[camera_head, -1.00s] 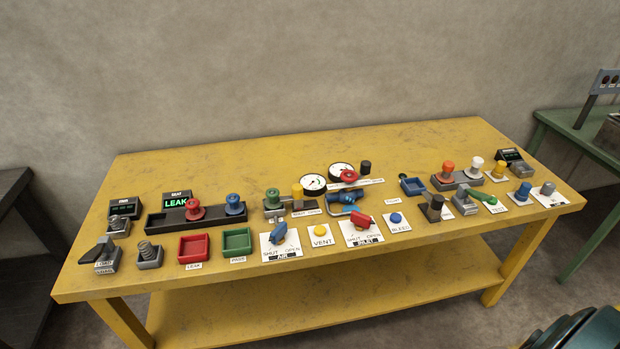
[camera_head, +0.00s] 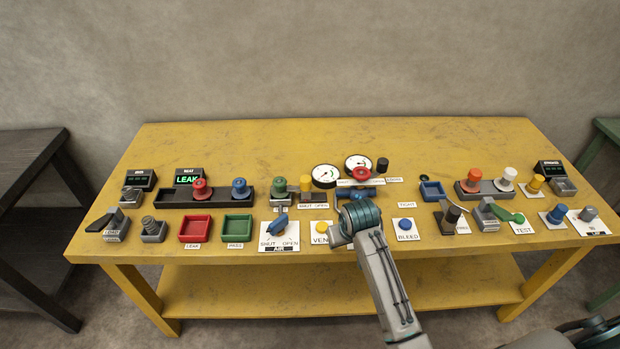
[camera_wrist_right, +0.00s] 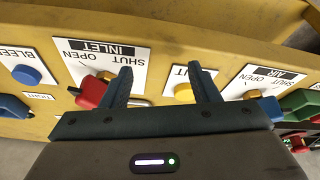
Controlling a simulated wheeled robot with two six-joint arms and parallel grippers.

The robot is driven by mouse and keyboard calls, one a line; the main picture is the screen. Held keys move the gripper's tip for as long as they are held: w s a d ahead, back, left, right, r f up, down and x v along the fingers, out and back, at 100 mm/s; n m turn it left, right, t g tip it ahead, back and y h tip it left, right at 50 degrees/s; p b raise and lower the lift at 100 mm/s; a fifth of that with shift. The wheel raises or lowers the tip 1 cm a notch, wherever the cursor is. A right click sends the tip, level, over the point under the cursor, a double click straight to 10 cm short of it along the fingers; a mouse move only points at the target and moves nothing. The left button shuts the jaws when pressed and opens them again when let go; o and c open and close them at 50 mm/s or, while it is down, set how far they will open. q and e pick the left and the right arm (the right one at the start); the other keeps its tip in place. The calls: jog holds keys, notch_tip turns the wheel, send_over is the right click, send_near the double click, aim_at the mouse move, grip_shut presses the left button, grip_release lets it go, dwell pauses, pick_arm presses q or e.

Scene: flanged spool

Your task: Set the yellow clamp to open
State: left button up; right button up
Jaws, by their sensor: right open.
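The yellow clamp (camera_head: 306,184) stands upright on a grey block, just right of the green spool (camera_head: 279,187) in the head view. A white label (camera_head: 313,206) reading SHUT and OPEN lies in front of it, and the clamp stands above its left part. I cannot make out the clamp in the right wrist view. My right arm reaches over the front of the table, with its wrist right of and nearer than the clamp. My right gripper (camera_wrist_right: 161,72) is open and empty, its fingers either side of the yellow VENT button (camera_wrist_right: 184,92). My left gripper is out of view.
The red INLET knob (camera_wrist_right: 92,92) is close beside one finger; the blue AIR knob (camera_wrist_right: 270,108) is beyond the other. Two gauges (camera_head: 325,176) and a red handwheel (camera_head: 361,174) stand right of the clamp. The table (camera_head: 250,150) is clear at the back.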

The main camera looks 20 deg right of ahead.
jog(key=w+r, duration=0.1)
jog(key=w, duration=0.2)
jog(key=w+a+r, duration=0.1)
jog(key=w+r, duration=0.1)
jog(key=w, duration=0.1)
jog(key=w+a+r, duration=0.1)
jog(key=w+r, duration=0.1)
jog(key=w, duration=0.1)
jog(key=shift+w, duration=0.1)
send_near(306, 179)
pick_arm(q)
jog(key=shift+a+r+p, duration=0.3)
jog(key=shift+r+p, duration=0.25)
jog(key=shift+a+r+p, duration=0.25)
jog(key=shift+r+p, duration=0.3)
pick_arm(e)
jog(key=shift+y, duration=0.3)
jog(key=x, duration=1)
jog(key=shift+w+d+f, duration=0.2)
jog(key=shift+d+f, duration=0.05)
jog(key=shift+f, duration=0.05)
